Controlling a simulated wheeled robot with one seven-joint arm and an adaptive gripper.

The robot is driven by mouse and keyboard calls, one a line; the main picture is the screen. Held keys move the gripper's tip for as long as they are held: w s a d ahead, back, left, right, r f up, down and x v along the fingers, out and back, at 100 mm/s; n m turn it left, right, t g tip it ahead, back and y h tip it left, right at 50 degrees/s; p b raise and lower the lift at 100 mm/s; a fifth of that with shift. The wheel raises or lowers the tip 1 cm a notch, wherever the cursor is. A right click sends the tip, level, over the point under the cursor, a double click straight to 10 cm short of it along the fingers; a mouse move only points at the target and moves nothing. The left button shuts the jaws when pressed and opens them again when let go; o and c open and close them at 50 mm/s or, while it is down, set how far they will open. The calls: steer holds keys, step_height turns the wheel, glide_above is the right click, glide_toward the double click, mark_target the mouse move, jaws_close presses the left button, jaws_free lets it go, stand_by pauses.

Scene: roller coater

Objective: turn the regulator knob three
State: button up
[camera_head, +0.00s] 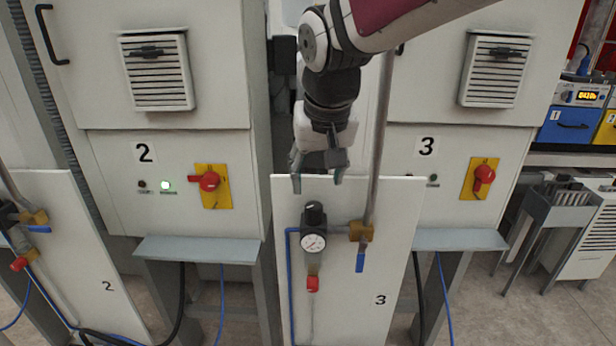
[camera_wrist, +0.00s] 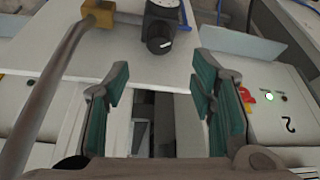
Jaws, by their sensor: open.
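The regulator on panel three has a black knob (camera_head: 314,214) on top and a round white gauge (camera_head: 313,242) below it. It is mounted on the white panel marked 3 (camera_head: 345,290). In the wrist view the black knob (camera_wrist: 158,38) with a white mark shows at the top, beyond the fingertips. My gripper (camera_head: 318,182) is above the knob, apart from it, pointing down near the panel's top edge. In the wrist view my gripper (camera_wrist: 158,88) has its two green-padded fingers spread with nothing between them.
A grey pipe (camera_head: 379,140) runs down to a brass valve (camera_head: 361,231) with a blue lever (camera_head: 360,262), right of the regulator. A red-tipped fitting (camera_head: 313,284) hangs below the gauge. Cabinets with red switches (camera_head: 209,181) stand on both sides, with grey ledges (camera_head: 195,248) below.

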mark_target(315, 206)
steer(key=x, duration=1)
steer(key=shift+d+f+p, duration=0.1)
steer(key=shift+f+p, duration=0.15)
steer(key=shift+p, duration=0.05)
steer(key=shift+c, duration=0.6)
steer(key=c, duration=1)
steer(key=shift+w, duration=0.1)
